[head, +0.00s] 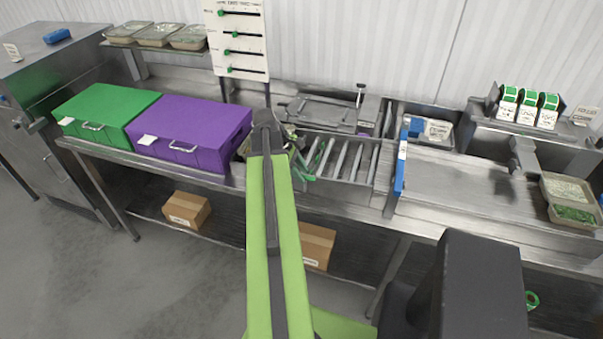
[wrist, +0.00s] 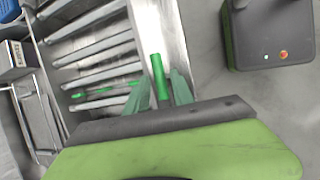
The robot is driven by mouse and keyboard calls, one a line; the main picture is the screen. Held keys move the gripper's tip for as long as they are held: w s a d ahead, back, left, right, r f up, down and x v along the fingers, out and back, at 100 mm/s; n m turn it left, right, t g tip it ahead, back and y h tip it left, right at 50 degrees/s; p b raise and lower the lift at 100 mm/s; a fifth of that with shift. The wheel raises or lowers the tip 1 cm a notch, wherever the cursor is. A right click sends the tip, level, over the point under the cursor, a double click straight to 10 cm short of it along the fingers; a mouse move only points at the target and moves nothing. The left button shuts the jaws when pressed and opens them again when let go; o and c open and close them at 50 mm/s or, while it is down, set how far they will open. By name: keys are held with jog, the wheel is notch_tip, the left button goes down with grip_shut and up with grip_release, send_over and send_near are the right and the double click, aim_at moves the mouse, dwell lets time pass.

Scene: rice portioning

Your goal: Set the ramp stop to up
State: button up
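The roller ramp (head: 340,158) is a metal tray of rollers at the middle of the bench; its side rail (wrist: 150,45) shows in the wrist view. A short green handle (wrist: 158,76) sits at this rail, and a thin green bar (wrist: 105,91) lies among the rollers. I take these as the ramp stop; whether it is up or down I cannot tell. My gripper (wrist: 162,84) is open, its two green fingers on either side of the handle's lower part, with no clear grip. In the head view my arm mostly hides the gripper.
A purple box (head: 195,130) and a green box (head: 105,112) stand left of the ramp. A blue upright plate (head: 400,168) stands to its right. A slider board (head: 238,40) rises behind. Cartons (head: 186,210) lie on the lower shelf.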

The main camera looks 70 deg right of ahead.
grip_shut()
jog(key=shift+r, duration=0.1)
dwell(1.1)
